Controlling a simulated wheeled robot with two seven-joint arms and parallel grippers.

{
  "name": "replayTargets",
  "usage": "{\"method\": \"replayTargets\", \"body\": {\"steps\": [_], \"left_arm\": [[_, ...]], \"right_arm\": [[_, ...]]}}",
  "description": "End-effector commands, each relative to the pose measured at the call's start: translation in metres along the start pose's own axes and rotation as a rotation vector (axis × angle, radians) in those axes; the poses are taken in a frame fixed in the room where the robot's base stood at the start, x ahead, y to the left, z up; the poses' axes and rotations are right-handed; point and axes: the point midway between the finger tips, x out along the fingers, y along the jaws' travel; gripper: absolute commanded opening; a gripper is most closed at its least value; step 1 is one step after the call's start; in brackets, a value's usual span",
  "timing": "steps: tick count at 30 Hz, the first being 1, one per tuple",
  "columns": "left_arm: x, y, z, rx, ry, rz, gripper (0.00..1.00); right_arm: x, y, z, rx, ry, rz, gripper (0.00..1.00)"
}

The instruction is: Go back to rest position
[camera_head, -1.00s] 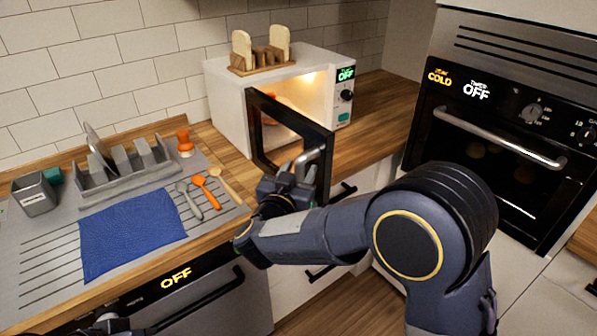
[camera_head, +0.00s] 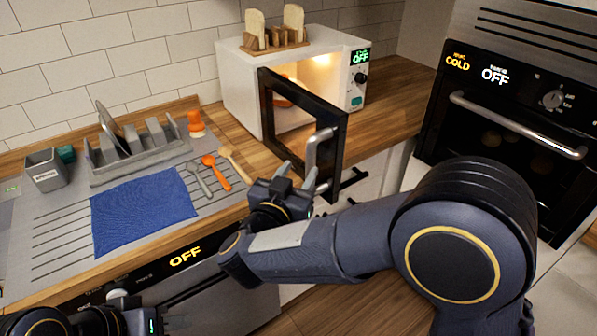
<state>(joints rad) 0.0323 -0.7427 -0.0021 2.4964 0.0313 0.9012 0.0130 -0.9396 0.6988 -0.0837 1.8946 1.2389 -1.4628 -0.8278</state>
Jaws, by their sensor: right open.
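My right gripper (camera_head: 298,178) is open and empty, just in front of the microwave door's handle (camera_head: 321,158), near its lower end. I cannot tell whether a finger touches the handle. The microwave door (camera_head: 268,112) stands open toward me, and the lit white microwave (camera_head: 237,88) has something orange inside. My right arm reaches in from the lower right and hides part of the counter front. My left gripper (camera_head: 178,322) shows only partly at the bottom left edge, low in front of the dishwasher, and its jaws are not clear.
The counter holds a grey dish rack (camera_head: 130,165), a blue cloth (camera_head: 143,210), several utensils (camera_head: 215,172) and a grey holder (camera_head: 45,170). A toast rack (camera_head: 273,42) stands on the microwave. The dishwasher (camera_head: 215,285) is below. A black oven (camera_head: 500,125) is at right.

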Motion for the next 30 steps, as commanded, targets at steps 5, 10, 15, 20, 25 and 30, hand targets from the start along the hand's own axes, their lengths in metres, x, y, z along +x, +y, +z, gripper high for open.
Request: {"method": "replayTargets", "body": {"steps": [5,10,15,20,25,30], "left_arm": [[0.000,0.000,0.000,0.000,0.000,0.000,0.36],[0.000,0.000,0.000,0.000,0.000,0.000,0.36],[0.000,0.000,0.000,0.000,0.000,0.000,0.36],[0.000,0.000,0.000,0.000,0.000,0.000,0.36],[0.000,0.000,0.000,0.000,0.000,0.000,0.36],[0.000,0.000,0.000,0.000,0.000,0.000,0.36]], "right_arm": [[0.000,0.000,0.000,0.001,0.000,-0.001,0.42],[0.018,0.008,-0.010,0.080,-0.045,-0.077,0.42],[0.044,0.030,-0.033,0.254,-0.162,-0.304,0.42],[0.037,0.068,-0.046,0.355,-0.295,-0.526,0.42],[-0.012,0.130,-0.033,0.345,-0.505,-0.706,0.42],[-0.085,0.205,0.017,0.239,-0.785,-0.712,0.42]]}}
